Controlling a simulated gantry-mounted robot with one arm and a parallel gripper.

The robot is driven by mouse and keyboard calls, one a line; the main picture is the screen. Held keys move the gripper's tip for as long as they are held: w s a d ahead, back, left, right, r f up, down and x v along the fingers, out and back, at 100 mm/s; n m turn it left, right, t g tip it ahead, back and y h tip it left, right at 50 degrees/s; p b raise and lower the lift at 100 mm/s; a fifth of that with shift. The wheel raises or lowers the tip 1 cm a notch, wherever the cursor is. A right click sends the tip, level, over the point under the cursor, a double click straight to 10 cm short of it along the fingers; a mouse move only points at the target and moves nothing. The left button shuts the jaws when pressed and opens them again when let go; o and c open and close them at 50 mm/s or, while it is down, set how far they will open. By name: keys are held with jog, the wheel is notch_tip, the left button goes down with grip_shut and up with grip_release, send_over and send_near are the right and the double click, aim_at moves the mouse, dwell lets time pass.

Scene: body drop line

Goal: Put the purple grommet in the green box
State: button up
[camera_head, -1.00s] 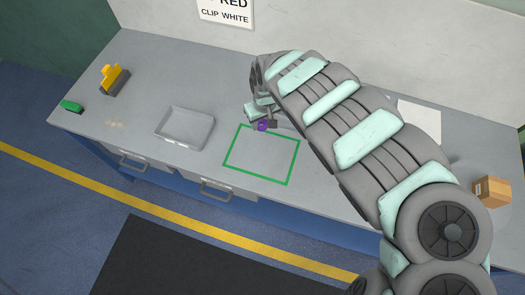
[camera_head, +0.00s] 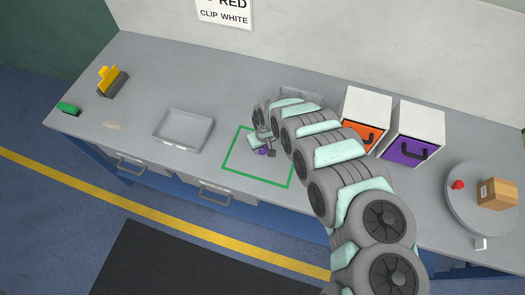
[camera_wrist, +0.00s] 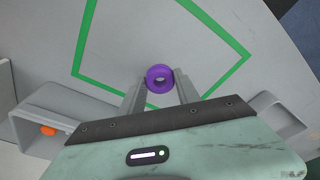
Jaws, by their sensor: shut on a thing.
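The purple grommet (camera_head: 263,152) is a small ring held at the tips of my gripper (camera_head: 263,148). In the wrist view the grommet (camera_wrist: 160,70) sits between the two grey fingers of my gripper (camera_wrist: 160,84), its hole facing the camera. The green box is a green rectangular outline (camera_head: 229,153) on the grey bench. My arm covers the right side of the outline in the head view; the outline (camera_wrist: 228,74) also shows in the wrist view.
A grey tray (camera_head: 160,133) lies left of the outline. A yellow-and-grey tool (camera_head: 112,82) and a green object (camera_head: 69,108) are farther left.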

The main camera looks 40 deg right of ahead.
aim_at(263, 150)
notch_tip(263, 150, down, 3)
jog(key=shift+a+r, duration=0.1)
jog(key=shift+a, duration=0.05)
jog(key=shift+d+f, duration=0.2)
jog(key=shift+f, duration=0.1)
jog(key=shift+f, duration=0.15)
jog(key=o, duration=1.3)
notch_tip(263, 150, up, 12)
jog(key=s+p, duration=0.1)
jog(key=p, duration=0.1)
jog(key=shift+s+a, duration=0.35)
jog(key=shift+s, duration=0.05)
